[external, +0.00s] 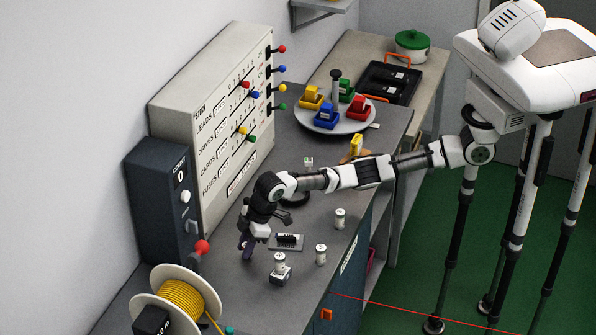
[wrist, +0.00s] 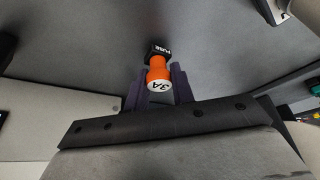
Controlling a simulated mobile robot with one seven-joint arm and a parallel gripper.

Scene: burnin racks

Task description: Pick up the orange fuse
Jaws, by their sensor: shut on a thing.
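The orange fuse (wrist: 159,72) shows in the wrist view, with a white end cap marked 3A and a black block marked FUSE at its far end. It lies between the purple fingers of my gripper (wrist: 155,85), which is shut on it. In the external view my gripper (external: 246,244) points down close to the grey bench top, in front of the panel. The orange fuse is hidden there by the fingers and wrist. I cannot tell whether the black block touches the bench.
A small dark holder (external: 287,242) and several white cylinders, one (external: 320,254) at the front, stand right of my gripper. The tall panel (external: 215,130) and a dark box (external: 160,200) stand behind. A yellow cable spool (external: 180,300) is at front left. A round tray (external: 335,120) holds coloured blocks.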

